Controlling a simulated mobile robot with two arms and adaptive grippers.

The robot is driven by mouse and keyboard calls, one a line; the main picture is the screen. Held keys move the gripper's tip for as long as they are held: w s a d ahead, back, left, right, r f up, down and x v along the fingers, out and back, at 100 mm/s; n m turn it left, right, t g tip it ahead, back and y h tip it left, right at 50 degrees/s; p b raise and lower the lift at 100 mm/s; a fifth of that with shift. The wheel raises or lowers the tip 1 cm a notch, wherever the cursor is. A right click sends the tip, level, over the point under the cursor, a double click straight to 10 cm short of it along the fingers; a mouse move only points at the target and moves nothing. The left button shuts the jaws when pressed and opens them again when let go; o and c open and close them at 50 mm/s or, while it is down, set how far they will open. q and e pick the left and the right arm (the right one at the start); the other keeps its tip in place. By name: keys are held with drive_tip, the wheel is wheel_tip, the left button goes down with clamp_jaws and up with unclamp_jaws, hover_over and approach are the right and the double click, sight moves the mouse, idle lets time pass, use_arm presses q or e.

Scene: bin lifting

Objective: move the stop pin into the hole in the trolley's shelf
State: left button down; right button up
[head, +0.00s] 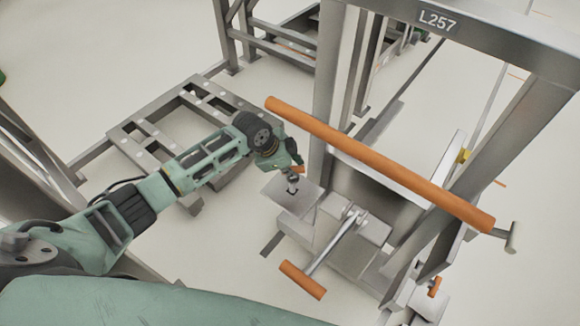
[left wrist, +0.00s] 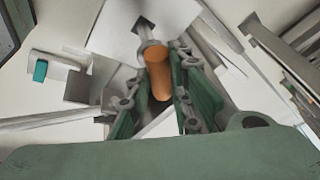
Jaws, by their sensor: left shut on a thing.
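The stop pin has an orange grip and a grey metal end; its grip (left wrist: 158,76) stands between my left fingers in the left wrist view. My left gripper (head: 294,166) is shut on it, over the trolley's small grey shelf (head: 305,203). The shelf also shows in the left wrist view (left wrist: 112,30), with a dark hole beside the pin's metal end. In the head view the metal end is right by the dark hole. I cannot tell whether the tip is in the hole or just above it. My right gripper is not in view.
A long orange bar (head: 380,160) crosses the trolley's tall grey frame (head: 332,80) to the right of my left gripper. A lever with an orange grip (head: 302,280) sticks out lower down. A low grey slatted frame (head: 150,140) stands at the left. Pale floor lies between.

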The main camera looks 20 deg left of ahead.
sight(289, 179)
use_arm(q)
drive_tip(key=shift+f+b, duration=0.35)
drive_tip(key=shift+f, duration=0.4)
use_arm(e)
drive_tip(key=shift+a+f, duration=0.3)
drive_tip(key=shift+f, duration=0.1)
use_arm(q)
drive_tip(key=shift+f+b, duration=0.35)
drive_tip(key=shift+f, duration=0.35)
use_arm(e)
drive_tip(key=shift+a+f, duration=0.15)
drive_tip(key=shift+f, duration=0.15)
use_arm(q)
drive_tip(key=shift+f, duration=0.25)
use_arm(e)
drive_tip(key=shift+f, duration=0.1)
use_arm(q)
drive_tip(key=shift+f+b, duration=0.95)
drive_tip(key=shift+f, duration=0.4)
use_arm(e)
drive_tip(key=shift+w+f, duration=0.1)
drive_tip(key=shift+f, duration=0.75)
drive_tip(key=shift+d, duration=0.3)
use_arm(q)
drive_tip(key=c, duration=1.5)
unclamp_jaws()
drive_tip(key=v, duration=0.8)
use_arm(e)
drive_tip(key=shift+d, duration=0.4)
